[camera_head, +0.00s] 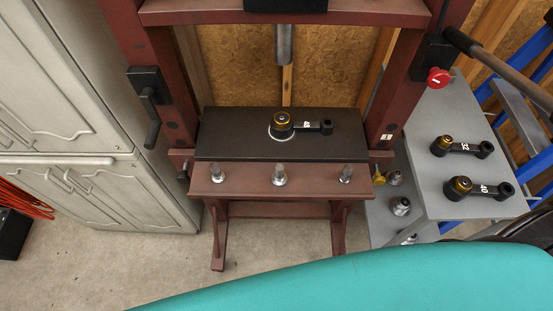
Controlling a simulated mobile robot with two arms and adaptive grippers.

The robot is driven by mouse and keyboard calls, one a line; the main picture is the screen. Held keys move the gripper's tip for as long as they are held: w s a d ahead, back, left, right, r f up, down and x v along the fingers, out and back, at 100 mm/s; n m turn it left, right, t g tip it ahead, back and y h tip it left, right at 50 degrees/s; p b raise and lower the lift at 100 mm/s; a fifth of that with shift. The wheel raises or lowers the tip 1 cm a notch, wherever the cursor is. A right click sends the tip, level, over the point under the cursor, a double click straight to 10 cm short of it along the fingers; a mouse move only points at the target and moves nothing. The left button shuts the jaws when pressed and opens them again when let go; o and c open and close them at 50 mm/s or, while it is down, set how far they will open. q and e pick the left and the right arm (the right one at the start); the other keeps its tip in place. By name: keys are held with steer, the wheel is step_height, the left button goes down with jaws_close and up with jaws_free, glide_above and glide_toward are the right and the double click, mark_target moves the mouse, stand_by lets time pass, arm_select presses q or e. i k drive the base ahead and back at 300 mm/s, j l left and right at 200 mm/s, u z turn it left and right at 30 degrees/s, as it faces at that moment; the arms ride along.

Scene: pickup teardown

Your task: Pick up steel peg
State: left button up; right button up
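Three steel pegs stand upright in a row on the red-brown front beam of the press: a left one (213,173), a middle one (279,175) and a right one (346,173). Each has a narrower top on a wider, shiny base. I cannot tell which one the task means. More metal fittings (401,206) stand on a lower grey shelf at the right; their exact shape is hard to make out. Neither of my grippers is in view.
A black plate (225,140) on the press bears a black arm marked 48 (305,126). A press ram (284,45) hangs above. A grey table (430,120) at right holds arms marked 32 (466,148) and 40 (483,189). Grey cabinets (80,100) stand left.

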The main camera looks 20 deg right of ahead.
mark_target(279, 179)
steer(key=k+l+u, duration=0.45)
steer(key=k+l, duration=0.8)
